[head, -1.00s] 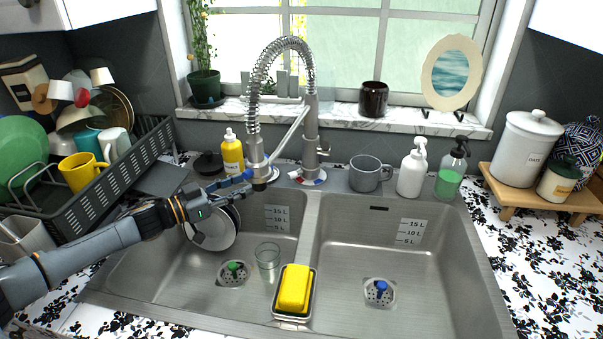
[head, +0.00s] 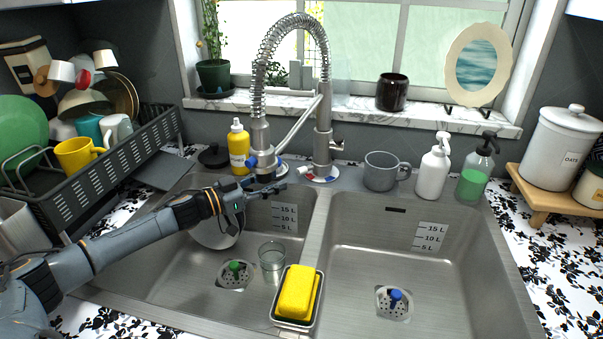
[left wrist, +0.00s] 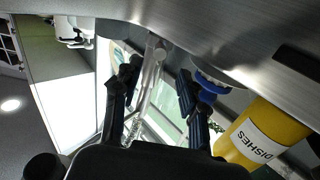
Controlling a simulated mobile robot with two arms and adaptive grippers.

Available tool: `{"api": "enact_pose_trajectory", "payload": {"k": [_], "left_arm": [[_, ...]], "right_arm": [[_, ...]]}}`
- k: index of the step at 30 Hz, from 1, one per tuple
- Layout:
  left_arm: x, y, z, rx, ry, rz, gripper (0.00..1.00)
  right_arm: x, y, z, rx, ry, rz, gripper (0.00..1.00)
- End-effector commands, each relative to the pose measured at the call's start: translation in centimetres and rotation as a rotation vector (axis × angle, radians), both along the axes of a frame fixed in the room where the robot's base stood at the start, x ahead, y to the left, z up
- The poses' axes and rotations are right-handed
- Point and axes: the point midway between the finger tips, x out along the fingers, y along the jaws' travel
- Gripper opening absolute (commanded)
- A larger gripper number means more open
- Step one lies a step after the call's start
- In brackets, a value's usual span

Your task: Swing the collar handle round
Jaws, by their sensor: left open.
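The spring-neck faucet (head: 323,135) stands behind the double sink. Its spray head (head: 260,137) hangs over the back edge of the left basin. A blue collar handle (head: 252,162) shows low on the spray head's left side. My left gripper (head: 272,189) is open and empty, just below and in front of the spray head, pointing right. In the left wrist view, the two dark fingers (left wrist: 158,92) are spread apart. A blue part (left wrist: 210,84) under a pale ring lies just beyond the right finger; I cannot tell if they touch. My right gripper is not in view.
A yellow bottle (head: 238,147) stands close behind my left gripper. The left basin holds a plate (head: 215,235) and a glass (head: 272,257). A yellow sponge (head: 298,290) sits on the divider. A dish rack (head: 110,175) is at left. The right basin is mostly clear.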

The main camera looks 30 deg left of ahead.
Motion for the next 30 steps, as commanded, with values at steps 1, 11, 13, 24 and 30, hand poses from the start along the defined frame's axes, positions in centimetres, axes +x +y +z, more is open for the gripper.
{"api": "enact_pose_trajectory", "payload": {"k": [1,11,13,24,30], "left_arm": [[0.8,-0.5,0.3,-0.002,-0.005,-0.001,0.42],[5.5,-3.3,0.2,-0.001,-0.003,0.000,0.42],[6.3,-3.7,0.1,-0.002,-0.003,0.000,0.42],[7.8,-4.7,0.1,0.001,0.000,-0.001,0.42],[7.8,-4.6,0.1,0.001,0.000,-0.001,0.34]], "right_arm": [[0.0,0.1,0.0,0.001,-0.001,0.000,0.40],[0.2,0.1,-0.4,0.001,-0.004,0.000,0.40],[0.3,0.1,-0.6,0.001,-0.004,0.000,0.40],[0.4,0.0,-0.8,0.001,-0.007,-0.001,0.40],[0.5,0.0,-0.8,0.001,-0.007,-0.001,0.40]]}}
